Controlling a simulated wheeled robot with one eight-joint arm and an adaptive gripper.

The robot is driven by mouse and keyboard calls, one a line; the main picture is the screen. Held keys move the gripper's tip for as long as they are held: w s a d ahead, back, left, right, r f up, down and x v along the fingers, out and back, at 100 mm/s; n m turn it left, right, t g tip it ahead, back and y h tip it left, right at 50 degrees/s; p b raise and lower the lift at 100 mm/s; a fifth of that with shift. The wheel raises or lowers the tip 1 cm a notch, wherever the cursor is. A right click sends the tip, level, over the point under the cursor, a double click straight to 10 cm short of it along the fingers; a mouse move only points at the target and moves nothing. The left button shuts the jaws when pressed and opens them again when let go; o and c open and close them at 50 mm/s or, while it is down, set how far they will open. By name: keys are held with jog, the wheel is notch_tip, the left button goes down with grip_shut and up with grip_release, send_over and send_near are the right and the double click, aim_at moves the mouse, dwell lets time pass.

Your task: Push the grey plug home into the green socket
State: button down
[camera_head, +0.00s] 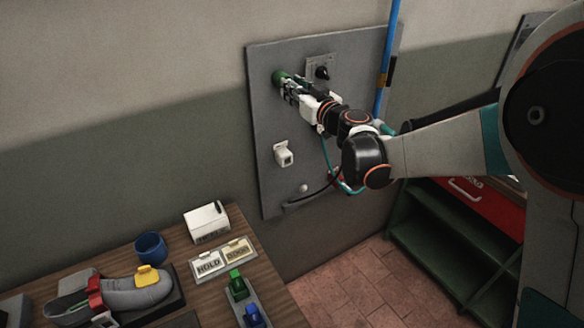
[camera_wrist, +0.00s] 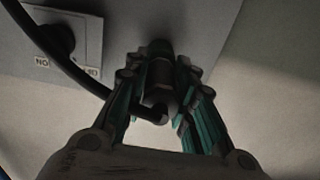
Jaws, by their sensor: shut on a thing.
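The green socket (camera_head: 278,76) is on the upper left of the grey wall panel. My gripper (camera_head: 290,86) is right at it, with its fingers pointing into the wall. In the wrist view my gripper (camera_wrist: 158,88) is shut on the grey plug (camera_wrist: 157,80), which sits between the two teal-lined fingers. A black cable bends away from the plug's near end toward the upper left. The plug's front end points at the socket. In the head view the fingers hide the plug. I cannot tell how deep it is in the socket.
The panel (camera_head: 268,130) also carries a black knob (camera_head: 321,72) on a plate and a white socket box (camera_head: 284,154). A blue pipe (camera_head: 386,60) runs down at the right. Below stands a wooden table (camera_head: 180,262) with a blue cup (camera_head: 150,247) and a shoe-like form (camera_head: 130,295).

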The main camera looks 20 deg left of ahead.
jog(key=shift+w+a, duration=0.2)
jog(key=shift+a, duration=0.1)
jog(key=c, duration=1.3)
grip_release()
